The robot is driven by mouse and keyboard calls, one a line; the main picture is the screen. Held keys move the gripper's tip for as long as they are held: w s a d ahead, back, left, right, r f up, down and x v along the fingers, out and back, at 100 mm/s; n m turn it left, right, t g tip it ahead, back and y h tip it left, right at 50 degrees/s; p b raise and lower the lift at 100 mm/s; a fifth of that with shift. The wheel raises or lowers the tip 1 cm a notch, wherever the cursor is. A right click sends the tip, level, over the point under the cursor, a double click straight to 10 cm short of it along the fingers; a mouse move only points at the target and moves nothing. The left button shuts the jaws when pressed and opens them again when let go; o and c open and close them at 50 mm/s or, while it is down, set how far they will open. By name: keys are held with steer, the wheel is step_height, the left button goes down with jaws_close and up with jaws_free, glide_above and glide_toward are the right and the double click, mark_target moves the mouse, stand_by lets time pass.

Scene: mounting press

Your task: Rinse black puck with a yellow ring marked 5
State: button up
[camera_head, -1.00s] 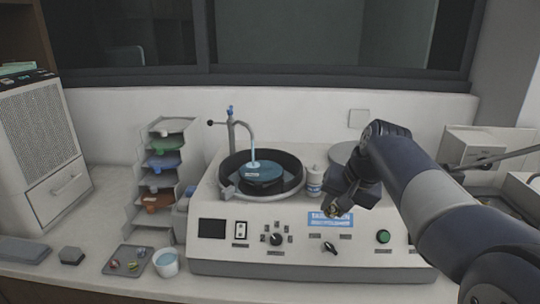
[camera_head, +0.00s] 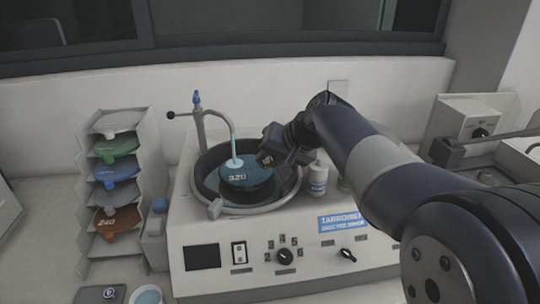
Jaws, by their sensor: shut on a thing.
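My gripper (camera_head: 268,157) is over the right part of the round bowl of the press (camera_head: 208,168), above the blue disc marked 320 (camera_head: 238,178). It is shut on a small dark puck (camera_head: 264,159) with a trace of yellow; the mark on it cannot be read, and the jaws hide most of it. A bent tap (camera_head: 218,116) stands behind the bowl. A pale blue stream of water (camera_head: 235,150) falls from its spout onto the disc, just left of the held puck. The puck looks apart from the stream.
A rack of coloured discs (camera_head: 118,180) stands at the left. A white bottle (camera_head: 317,178) stands right of the bowl, close under my arm. A white cup of water (camera_head: 147,295) and a dark tray (camera_head: 88,294) are at the bottom left, cut by the picture edge.

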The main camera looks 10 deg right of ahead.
steer(key=shift+w+a+f+p, duration=0.45)
steer(key=shift+w+a, duration=0.7)
steer(key=shift+w, duration=0.45)
steer(key=shift+w+a+f+p, duration=0.5)
steer(key=shift+w+a, duration=0.6)
steer(key=shift+w, duration=0.45)
steer(key=shift+w+a+f+p, duration=0.3)
steer(key=shift+w+a+f, duration=0.25)
steer(key=shift+w+a, duration=0.85)
steer(key=shift+w+d, duration=0.25)
steer(key=shift+s, duration=0.1)
steer(key=shift+s+d+r+b, duration=0.2)
steer(key=shift+s+d+b, duration=0.3)
steer(key=shift+s, duration=0.5)
steer(key=shift+s+d+r+b, duration=0.2)
steer(key=shift+s+d+b, duration=0.15)
steer(key=shift+s+d, duration=0.5)
steer(key=shift+s+d+r+b, duration=0.2)
steer(key=shift+s+d+b, duration=0.25)
steer(key=shift+s, duration=0.7)
steer(key=shift+r, duration=0.1)
steer(key=shift+w+a+r+p+v, duration=0.15)
steer(key=shift+p+v, duration=0.35)
steer(key=shift+v, duration=0.45)
steer(key=shift+w+a+r+p+v, duration=0.15)
steer(key=shift+p+v, duration=0.35)
steer(key=shift+v, duration=0.4)
steer(key=shift+a+r+p+v, duration=0.1)
steer(key=shift+p+v, duration=0.4)
steer(key=shift+v, duration=0.45)
